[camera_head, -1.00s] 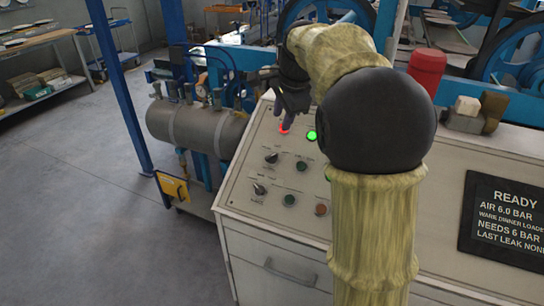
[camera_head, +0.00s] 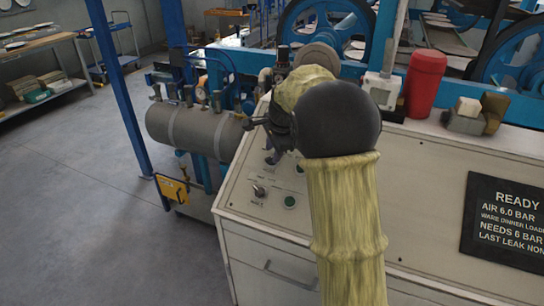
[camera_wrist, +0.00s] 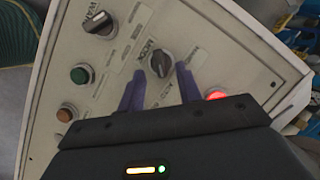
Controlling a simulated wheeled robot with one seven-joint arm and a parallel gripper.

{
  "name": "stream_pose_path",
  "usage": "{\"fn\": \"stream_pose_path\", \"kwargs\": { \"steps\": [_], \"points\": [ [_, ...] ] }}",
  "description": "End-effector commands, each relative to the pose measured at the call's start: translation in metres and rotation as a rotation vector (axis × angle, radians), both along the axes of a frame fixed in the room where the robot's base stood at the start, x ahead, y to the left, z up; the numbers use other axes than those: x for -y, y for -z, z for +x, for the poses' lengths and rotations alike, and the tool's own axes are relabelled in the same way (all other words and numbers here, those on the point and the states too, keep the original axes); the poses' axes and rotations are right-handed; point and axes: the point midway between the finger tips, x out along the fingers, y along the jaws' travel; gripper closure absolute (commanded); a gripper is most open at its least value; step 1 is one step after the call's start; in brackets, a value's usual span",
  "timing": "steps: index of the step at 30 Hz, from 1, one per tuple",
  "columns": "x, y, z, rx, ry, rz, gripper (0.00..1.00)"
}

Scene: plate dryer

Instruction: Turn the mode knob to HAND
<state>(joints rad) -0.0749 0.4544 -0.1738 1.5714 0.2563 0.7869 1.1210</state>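A dark rotary knob (camera_wrist: 161,64) with a pale pointer line is near the middle of the wrist view, on the white sloped control panel (camera_head: 240,205). A second dark knob (camera_wrist: 99,22) is at upper left there; a knob also shows low on the panel in the head view (camera_head: 259,190). My gripper (camera_wrist: 160,69) is open, its two purple fingers apart on either side of the middle knob. I cannot tell whether they touch it. My arm hides part of the panel in the head view.
A lit red lamp (camera_wrist: 216,94) is close to the right finger. A red cylinder (camera_head: 425,84) and a black status board (camera_head: 503,222) are at right.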

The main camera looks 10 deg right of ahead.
Motion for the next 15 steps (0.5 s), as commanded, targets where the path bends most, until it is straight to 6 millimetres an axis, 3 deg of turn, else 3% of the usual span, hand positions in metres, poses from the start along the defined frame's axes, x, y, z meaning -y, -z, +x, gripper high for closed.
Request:
{"fn": "stream_pose_path", "kwargs": {
  "steps": [6, 15],
  "points": [
    [-0.002, 0.027, 0.010, -0.001, 0.001, 0.001, 0.65],
    [-0.003, 0.031, 0.011, 0.001, 0.001, 0.001, 0.65]
  ]
}}
